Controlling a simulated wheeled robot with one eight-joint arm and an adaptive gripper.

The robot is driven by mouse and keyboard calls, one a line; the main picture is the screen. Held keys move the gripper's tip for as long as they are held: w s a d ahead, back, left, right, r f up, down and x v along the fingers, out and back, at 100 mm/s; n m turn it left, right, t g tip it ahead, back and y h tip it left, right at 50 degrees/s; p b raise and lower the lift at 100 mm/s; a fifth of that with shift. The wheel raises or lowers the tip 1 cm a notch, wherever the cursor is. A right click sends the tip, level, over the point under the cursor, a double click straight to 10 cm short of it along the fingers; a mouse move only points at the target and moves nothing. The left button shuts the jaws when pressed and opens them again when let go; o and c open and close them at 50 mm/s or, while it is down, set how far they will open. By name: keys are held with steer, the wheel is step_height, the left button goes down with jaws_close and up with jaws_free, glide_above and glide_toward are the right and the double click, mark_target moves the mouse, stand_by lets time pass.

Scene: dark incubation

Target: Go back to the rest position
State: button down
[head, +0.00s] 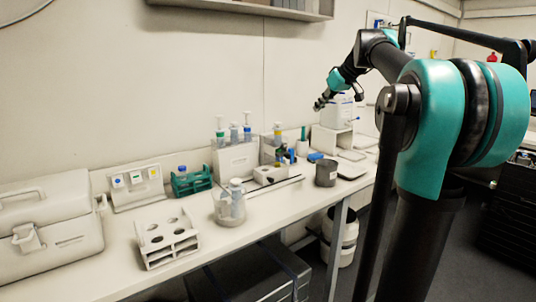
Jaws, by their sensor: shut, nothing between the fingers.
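My gripper (321,103) is small in the head view, at the end of my raised arm. It is shut and holds nothing. It is in the air above the back part of the bench (268,207), in front of a white boxy device (338,111) in the picture. My black and teal arm reaches from the right side of the picture over to it. I cannot tell how far the gripper is from the device.
On the bench are a white case (45,235), a white tube rack (166,239), a green rack (191,182), a beaker with bottles (229,208), a pipette stand (237,160) and a grey cup (326,173). A shelf (245,8) hangs above. Dark boxes (250,275) stand below.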

steer(key=s+f+m+g+h, duration=0.1)
steer(key=s+f, duration=0.4)
steer(key=f, duration=0.4)
steer(key=s+a+f+m+h, duration=0.1)
steer(key=s+f, duration=0.3)
steer(key=f, duration=0.5)
steer(key=s+f+m+g+h, duration=0.1)
steer(key=s+f, duration=0.4)
steer(key=f, duration=0.4)
steer(key=s+d+f+m+g+h, duration=0.1)
steer(key=s+d+f+m+h, duration=0.1)
steer(key=s+f, duration=1.7)
steer(key=shift+s+m, duration=0.7)
steer(key=shift+m, duration=0.2)
